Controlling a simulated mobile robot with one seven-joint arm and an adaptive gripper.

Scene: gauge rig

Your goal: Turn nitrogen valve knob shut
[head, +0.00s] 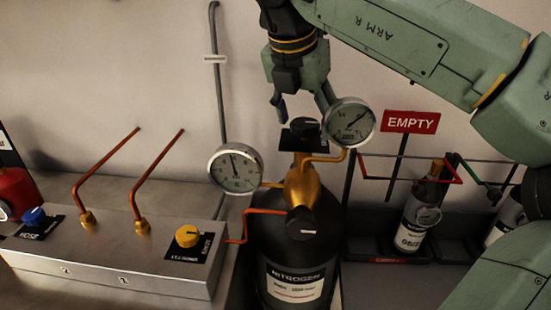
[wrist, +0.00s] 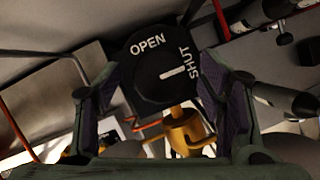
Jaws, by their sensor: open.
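The nitrogen bottle (head: 262,235) is black with a white label and a brass regulator (head: 300,185) on top. A black round knob (head: 305,127) with a white pointer line sits at the top of the regulator, in front of a black plate. In the wrist view the knob (wrist: 163,78) lies between my fingers, and its plate (wrist: 147,43) reads OPEN and SHUT. The white line points right, toward the SHUT lettering. My gripper (head: 302,107) is open just above the knob, fingers on either side; I cannot tell whether they touch it.
Two round gauges (head: 235,169) (head: 350,122) flank the regulator closely. A second black knob (head: 300,223) is lower on its front. A metal box (head: 120,255) with blue and yellow knobs stands left. A red EMPTY sign (head: 410,121) and a rack with other bottles (head: 412,238) are right.

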